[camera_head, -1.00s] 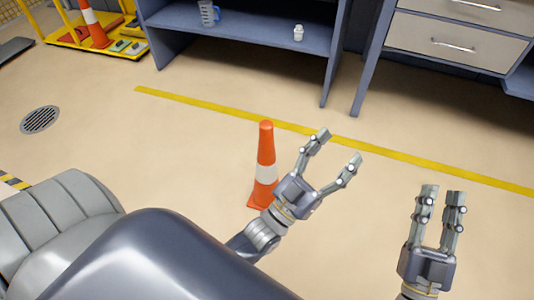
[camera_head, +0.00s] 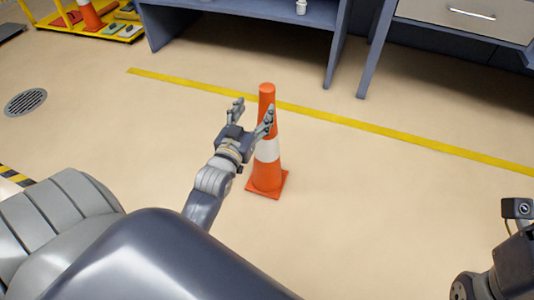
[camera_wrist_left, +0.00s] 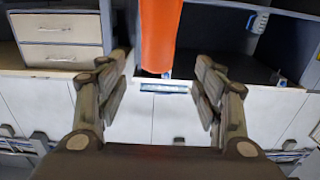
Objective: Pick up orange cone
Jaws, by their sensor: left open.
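The orange cone (camera_head: 268,176) stands upright on the floor, with a white band and a square base. My left gripper (camera_head: 253,109) is open at the cone's upper part, with one finger overlapping the cone and the other to its left. In the left wrist view, the orange cone (camera_wrist_left: 160,35) shows at the top centre, between the two spread fingers of the left gripper (camera_wrist_left: 163,75). Contact cannot be told. Of my right arm, only parts show at the lower right; its fingers are out of view.
A yellow floor line (camera_head: 390,132) runs behind the cone. A blue-grey shelf unit (camera_head: 235,8) and drawers (camera_head: 470,18) stand at the back. The floor right of the cone is clear.

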